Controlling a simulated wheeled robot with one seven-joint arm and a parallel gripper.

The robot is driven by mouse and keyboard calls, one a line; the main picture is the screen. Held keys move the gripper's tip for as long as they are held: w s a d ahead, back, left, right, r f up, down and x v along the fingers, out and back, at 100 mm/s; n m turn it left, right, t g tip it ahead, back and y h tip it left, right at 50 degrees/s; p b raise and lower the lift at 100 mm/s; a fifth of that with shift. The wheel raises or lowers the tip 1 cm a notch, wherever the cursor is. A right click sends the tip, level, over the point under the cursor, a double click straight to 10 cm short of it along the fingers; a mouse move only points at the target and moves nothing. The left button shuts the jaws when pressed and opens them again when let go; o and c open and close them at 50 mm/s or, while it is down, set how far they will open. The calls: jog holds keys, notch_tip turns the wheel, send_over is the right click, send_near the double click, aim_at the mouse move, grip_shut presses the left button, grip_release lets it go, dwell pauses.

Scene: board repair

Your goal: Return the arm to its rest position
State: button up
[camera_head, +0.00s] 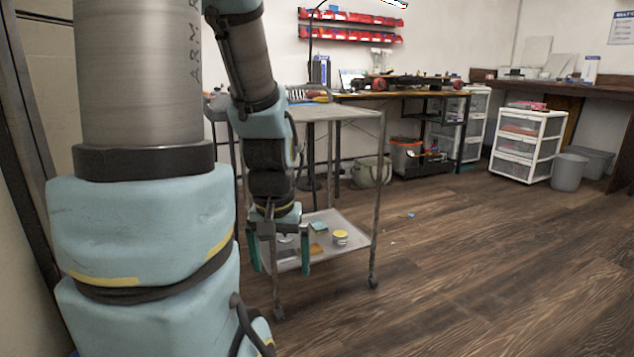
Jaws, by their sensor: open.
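My gripper (280,258) hangs from my arm left of the middle of the view, pointing down. Its two green fingers are apart, and I see nothing held between them. It shows in front of a metal cart (347,114); how far it is from the cart is hard to tell. My arm covers much of the left side of the view and hides the cart's left part.
The cart's lower shelf (352,243) carries a yellow-lidded jar (340,237) and small items. Behind stand a workbench (400,95), a bucket (371,171), a white drawer unit (528,145) and a grey bin (568,172). The wooden floor (480,270) at right is mostly clear.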

notch_tip(320, 180, up, 38)
jog(key=p, duration=3.8)
